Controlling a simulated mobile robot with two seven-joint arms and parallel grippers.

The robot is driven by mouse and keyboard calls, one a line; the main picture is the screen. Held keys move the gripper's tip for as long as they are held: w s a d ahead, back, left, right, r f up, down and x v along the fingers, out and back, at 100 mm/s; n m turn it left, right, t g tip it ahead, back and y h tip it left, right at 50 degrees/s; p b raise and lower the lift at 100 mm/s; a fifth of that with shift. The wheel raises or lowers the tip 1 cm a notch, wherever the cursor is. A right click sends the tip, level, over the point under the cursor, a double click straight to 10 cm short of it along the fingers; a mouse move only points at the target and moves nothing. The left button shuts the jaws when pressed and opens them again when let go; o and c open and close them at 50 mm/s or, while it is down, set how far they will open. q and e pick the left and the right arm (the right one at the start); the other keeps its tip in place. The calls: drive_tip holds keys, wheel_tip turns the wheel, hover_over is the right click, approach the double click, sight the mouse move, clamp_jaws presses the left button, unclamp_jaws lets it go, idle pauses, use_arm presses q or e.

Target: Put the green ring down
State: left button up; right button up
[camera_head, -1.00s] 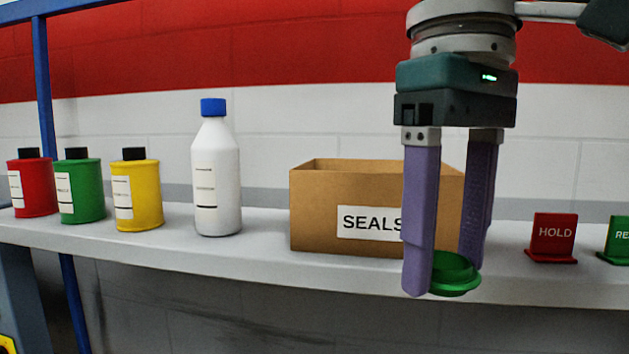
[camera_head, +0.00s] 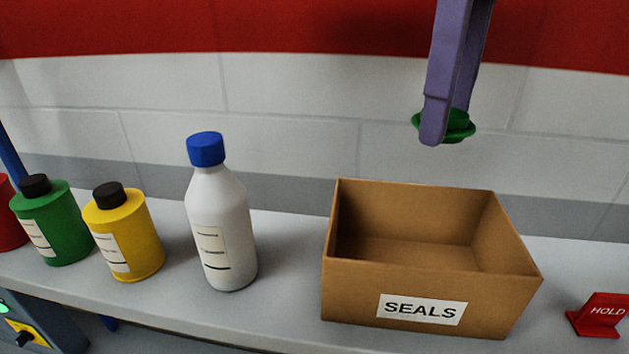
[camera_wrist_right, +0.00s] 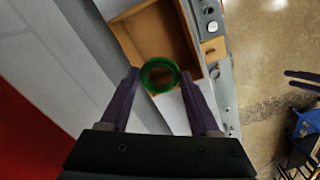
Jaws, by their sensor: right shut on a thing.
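My right gripper (camera_head: 447,125) is shut on the green ring (camera_head: 461,126) and holds it in the air, above the cardboard box. In the right wrist view, the green ring (camera_wrist_right: 159,75) sits between the two purple fingers of my right gripper (camera_wrist_right: 158,80), with the box behind it. The open-topped box labelled SEALS (camera_head: 370,292) stands on the shelf (camera_head: 285,310). The part of its inside that shows looks empty. My left gripper is not in the head view.
A white bottle with a blue cap (camera_head: 222,235) stands left of the box. Yellow (camera_head: 140,240) and green (camera_head: 62,225) containers stand further left. A red HOLD sign (camera_head: 601,312) stands right of the box. The wall is behind the shelf.

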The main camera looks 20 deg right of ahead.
drive_tip(key=f+p, duration=0.2)
drive_tip(key=f, duration=1)
drive_tip(key=shift+s+f, duration=0.1)
drive_tip(key=shift+s, duration=0.1)
wheel_tip(320, 180, down, 4)
drive_tip(key=shift+f+p, duration=0.1)
drive_tip(key=shift+p, duration=0.55)
drive_tip(key=shift+f, duration=0.35)
drive_tip(key=shift+f, duration=0.15)
drive_tip(key=o, duration=1.3)
